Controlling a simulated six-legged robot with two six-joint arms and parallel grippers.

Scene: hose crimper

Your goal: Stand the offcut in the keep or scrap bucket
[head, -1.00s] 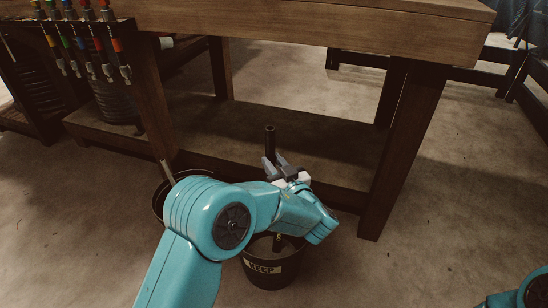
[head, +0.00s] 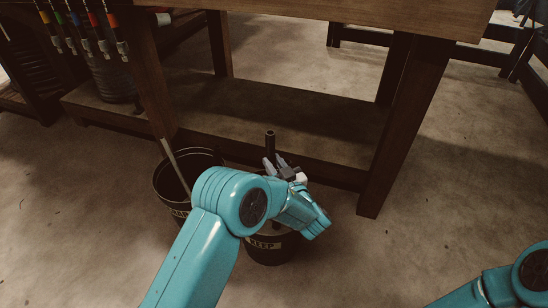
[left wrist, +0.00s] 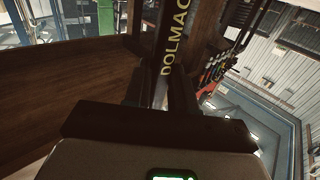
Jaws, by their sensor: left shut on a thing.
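The offcut is a dark hose piece (head: 270,143), held upright with its top showing above my left gripper (head: 275,165) in the head view. My left gripper is shut on it. In the left wrist view the offcut (left wrist: 176,35) runs between the fingers (left wrist: 158,92) and bears yellow lettering reading "DOLMAC". The black keep bucket (head: 265,251), with a "KEEP" label, stands on the floor below the gripper. My forearm covers much of its mouth, so I cannot tell whether the offcut's lower end is inside. A second black bucket (head: 160,187) stands left of it, its label partly hidden.
A pale rod (head: 174,163) leans in the second bucket. A wooden workbench (head: 330,22) stands behind, with a lower shelf (head: 300,118) and a thick leg (head: 398,150) right of the buckets. Hoses (head: 90,35) hang at upper left. The floor at right is clear.

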